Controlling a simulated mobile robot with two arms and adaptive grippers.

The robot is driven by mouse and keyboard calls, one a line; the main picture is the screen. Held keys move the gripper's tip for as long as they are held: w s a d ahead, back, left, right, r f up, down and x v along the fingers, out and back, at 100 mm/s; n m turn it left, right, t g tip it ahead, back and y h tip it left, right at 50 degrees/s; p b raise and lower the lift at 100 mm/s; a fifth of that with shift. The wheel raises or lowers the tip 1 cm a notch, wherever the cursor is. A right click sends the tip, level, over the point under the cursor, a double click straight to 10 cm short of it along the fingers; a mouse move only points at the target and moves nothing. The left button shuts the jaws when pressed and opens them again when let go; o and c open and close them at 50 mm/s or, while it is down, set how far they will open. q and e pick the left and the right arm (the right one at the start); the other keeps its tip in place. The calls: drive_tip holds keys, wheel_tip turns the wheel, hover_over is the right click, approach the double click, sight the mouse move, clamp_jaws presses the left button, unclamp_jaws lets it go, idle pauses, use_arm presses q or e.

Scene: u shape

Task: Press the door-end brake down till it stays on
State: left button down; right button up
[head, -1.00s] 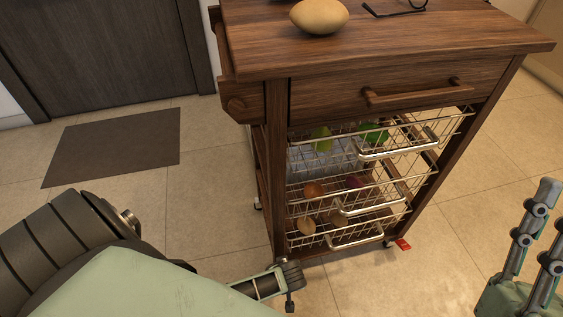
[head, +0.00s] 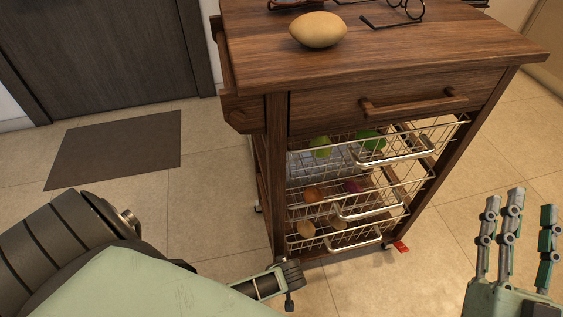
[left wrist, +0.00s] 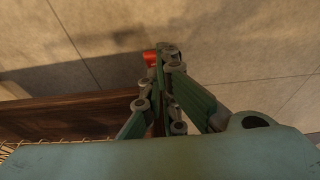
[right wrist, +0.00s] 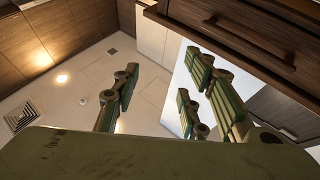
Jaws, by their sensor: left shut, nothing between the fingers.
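The wooden cart (head: 400,75) stands on casters. One red brake tab (head: 402,247) shows at the foot of its right front leg in the head view. A caster (head: 257,207) shows low on the door side, with no red tab visible there. My left gripper (head: 289,292) is low in front of the cart, shut and empty. In the left wrist view, a red tab (left wrist: 151,57) lies just beyond the closed fingertips (left wrist: 168,52); I cannot tell which brake it is or whether they touch. My right gripper (head: 515,215) is open and empty, right of the cart.
A dark door (head: 100,50) and a mat (head: 115,148) are at the left. Wire baskets (head: 345,210) with produce hang in the cart. A yellow fruit (head: 318,29) and glasses (head: 395,15) lie on top. Tiled floor (head: 215,215) is clear left of the cart.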

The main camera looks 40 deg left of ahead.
use_arm(q)
drive_tip(key=shift+r+p, duration=0.55)
drive_tip(key=shift+r, duration=0.2)
drive_tip(key=p+v, duration=0.2)
drive_tip(key=shift+w+a+r+p, duration=0.1)
drive_tip(key=shift+r+p, duration=0.05)
drive_tip(key=shift+p, duration=0.2)
drive_tip(key=shift+r, duration=0.1)
use_arm(e)
drive_tip(key=s+d+f+g+h, duration=0.1)
drive_tip(key=f+g+h, duration=0.1)
drive_tip(key=f+g, duration=0.3)
drive_tip(key=s+d+f+g+h, duration=0.1)
drive_tip(key=f+g, duration=0.4)
drive_tip(key=f, duration=0.9)
drive_tip(key=shift+s+d+m+g+h, duration=0.35)
drive_tip(key=shift+s+d, duration=0.2)
drive_tip(key=shift+d, duration=0.2)
